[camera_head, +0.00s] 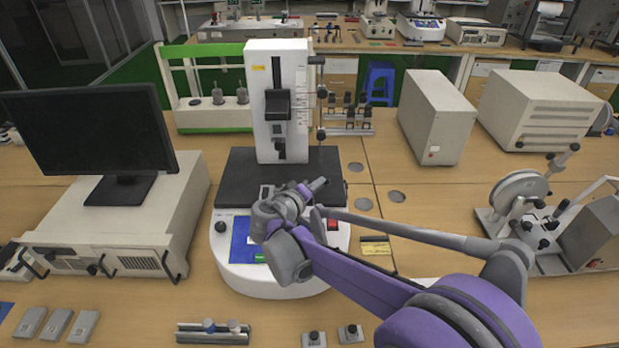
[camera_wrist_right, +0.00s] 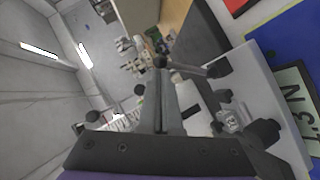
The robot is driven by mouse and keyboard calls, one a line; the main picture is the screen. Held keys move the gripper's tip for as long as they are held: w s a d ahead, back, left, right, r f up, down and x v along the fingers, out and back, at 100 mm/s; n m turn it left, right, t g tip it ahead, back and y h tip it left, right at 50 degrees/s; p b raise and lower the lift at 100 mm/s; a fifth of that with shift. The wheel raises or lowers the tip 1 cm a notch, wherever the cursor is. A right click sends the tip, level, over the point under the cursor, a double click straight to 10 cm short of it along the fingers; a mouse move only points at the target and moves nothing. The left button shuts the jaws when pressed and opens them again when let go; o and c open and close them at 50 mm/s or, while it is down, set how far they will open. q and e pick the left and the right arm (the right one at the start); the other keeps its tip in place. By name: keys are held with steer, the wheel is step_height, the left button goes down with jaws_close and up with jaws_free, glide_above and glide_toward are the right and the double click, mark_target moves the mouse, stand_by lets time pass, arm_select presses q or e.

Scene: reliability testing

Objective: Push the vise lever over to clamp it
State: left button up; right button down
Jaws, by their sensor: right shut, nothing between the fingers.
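A white testing machine (camera_head: 290,70) with a tall column stands behind a black platform (camera_head: 232,180) and a white control base (camera_head: 225,255). My right gripper (camera_head: 322,183) is shut and empty, low over the platform's front right part. In the wrist view, its closed fingers (camera_wrist_right: 160,90) point toward a black ball knob (camera_wrist_right: 160,62) on a grey rod (camera_wrist_right: 190,67), which looks like the lever. I cannot tell whether they touch. The vise is not clear; my arm hides part of the platform front.
A monitor (camera_head: 90,130) on a beige case (camera_head: 70,225) stands left. A green-framed rack (camera_head: 185,108) is behind. Beige boxes (camera_head: 435,115) and a wheeled device (camera_head: 515,200) stand right. Small blocks (camera_head: 57,324) lie in front. The table right of the platform is fairly clear.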

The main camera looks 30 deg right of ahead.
steer(key=shift+s+d+f+m+y+p, duration=0.15)
steer(key=shift+s+d+f+m+y, duration=0.1)
steer(key=shift+d+m+y, duration=0.15)
steer(key=shift+s+d+f+m+y+p, duration=0.1)
steer(key=shift+s+d+m+y+p, duration=0.1)
steer(key=shift+d+m+y, duration=0.2)
arm_select(q)
steer(key=shift+w+r, duration=0.25)
steer(key=shift+r, duration=0.4)
arm_select(e)
steer(key=shift+a+f, duration=0.1)
steer(key=shift+a, duration=0.05)
steer(key=shift+w+a+f, duration=0.3)
steer(key=shift+w+a, duration=0.05)
steer(key=shift+a, duration=0.15)
arm_select(q)
steer(key=shift+s+f, duration=0.1)
steer(key=shift+f, duration=0.1)
